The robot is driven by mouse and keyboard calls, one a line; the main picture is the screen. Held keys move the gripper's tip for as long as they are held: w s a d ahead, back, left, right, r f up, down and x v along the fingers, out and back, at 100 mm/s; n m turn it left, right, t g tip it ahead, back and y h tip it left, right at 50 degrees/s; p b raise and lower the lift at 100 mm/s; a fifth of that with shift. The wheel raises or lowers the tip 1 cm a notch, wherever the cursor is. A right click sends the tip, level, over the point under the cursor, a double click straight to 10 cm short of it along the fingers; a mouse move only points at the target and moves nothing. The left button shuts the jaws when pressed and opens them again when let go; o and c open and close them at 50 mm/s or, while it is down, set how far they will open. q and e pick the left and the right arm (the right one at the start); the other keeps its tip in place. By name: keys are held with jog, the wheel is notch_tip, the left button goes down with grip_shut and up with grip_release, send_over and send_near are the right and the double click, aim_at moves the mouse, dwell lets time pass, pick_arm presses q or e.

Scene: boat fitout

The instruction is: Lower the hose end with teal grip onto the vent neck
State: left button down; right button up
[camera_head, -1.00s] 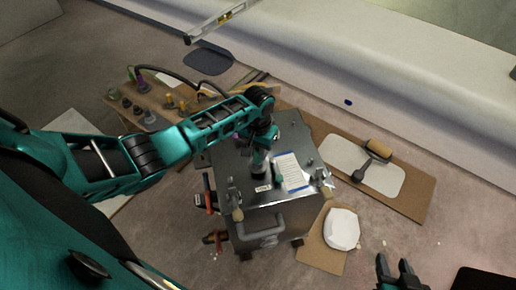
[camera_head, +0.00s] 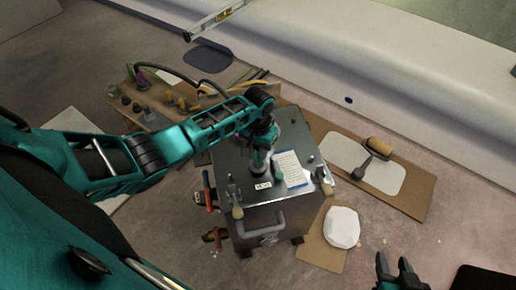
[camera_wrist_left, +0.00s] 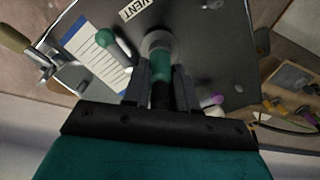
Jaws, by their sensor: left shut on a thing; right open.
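My left gripper (camera_head: 262,158) is shut on the hose end with teal grip (camera_wrist_left: 161,74), above the top of the metal tank (camera_head: 237,158). In the left wrist view the fingers close around it from both sides. A pale round collar (camera_wrist_left: 157,42), which looks like the vent neck, lies at the far end of the teal grip, in line with it. I cannot tell whether the hose end sits on the neck or just above it. A VENT label (camera_head: 263,186) is beside it. My right gripper (camera_head: 395,268) is open and empty at the lower right.
A teal-knobbed part (camera_wrist_left: 103,40) and a printed sheet (camera_head: 291,168) are close by on the tank top. A board with several fittings (camera_head: 150,105) lies behind left. A white tub (camera_head: 341,227) is at right.

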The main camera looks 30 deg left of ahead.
pick_arm(q)
jog(key=shift+f, duration=0.3)
jog(key=shift+f, duration=0.3)
dwell(0.3)
jog(key=c, duration=0.8)
grip_release()
jog(key=o, duration=0.5)
jog(key=shift+o, duration=0.2)
